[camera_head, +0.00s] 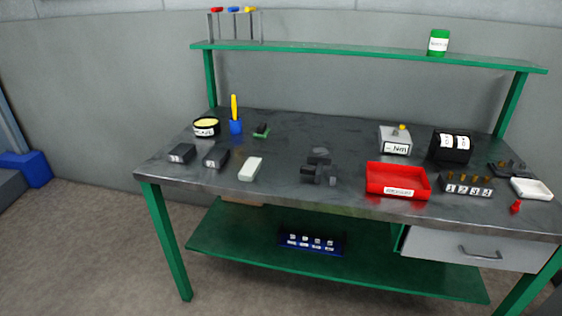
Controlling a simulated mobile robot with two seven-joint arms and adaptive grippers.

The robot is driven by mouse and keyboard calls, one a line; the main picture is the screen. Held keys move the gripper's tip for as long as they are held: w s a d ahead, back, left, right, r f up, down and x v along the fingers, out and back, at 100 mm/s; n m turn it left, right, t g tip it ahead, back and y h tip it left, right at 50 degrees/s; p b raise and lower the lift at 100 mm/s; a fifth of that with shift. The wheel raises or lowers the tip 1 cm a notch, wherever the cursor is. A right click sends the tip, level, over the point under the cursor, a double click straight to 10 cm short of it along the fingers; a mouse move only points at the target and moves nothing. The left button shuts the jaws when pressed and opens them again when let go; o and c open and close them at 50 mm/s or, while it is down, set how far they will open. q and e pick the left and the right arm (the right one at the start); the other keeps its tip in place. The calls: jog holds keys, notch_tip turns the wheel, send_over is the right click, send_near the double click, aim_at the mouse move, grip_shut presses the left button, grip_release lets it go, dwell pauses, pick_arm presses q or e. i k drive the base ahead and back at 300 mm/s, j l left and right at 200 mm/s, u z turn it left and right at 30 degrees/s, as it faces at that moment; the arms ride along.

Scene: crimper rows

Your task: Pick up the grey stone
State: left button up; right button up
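A pale grey-white oblong block (250,169) lies flat near the front edge of the workbench, left of the middle. It looks the most like a stone, but I cannot tell for sure. To its right stands a cluster of dark grey blocky parts (318,168), whose exact shape is hard to make out. Neither of my grippers is in view, and nothing touches the pale block.
A red tray (397,170), a numbered holder (466,186) and a white dish (531,188) stand right. A green shelf (350,54) spans the back.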

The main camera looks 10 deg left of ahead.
aim_at(248, 172)
jog(key=i+j+z, duration=0.25)
jog(key=j, duration=0.35)
jog(key=j+z, duration=0.2)
jog(key=j, duration=0.45)
jog(key=i+j+z, duration=0.1)
jog(key=j+z, duration=0.15)
jog(key=j, duration=0.4)
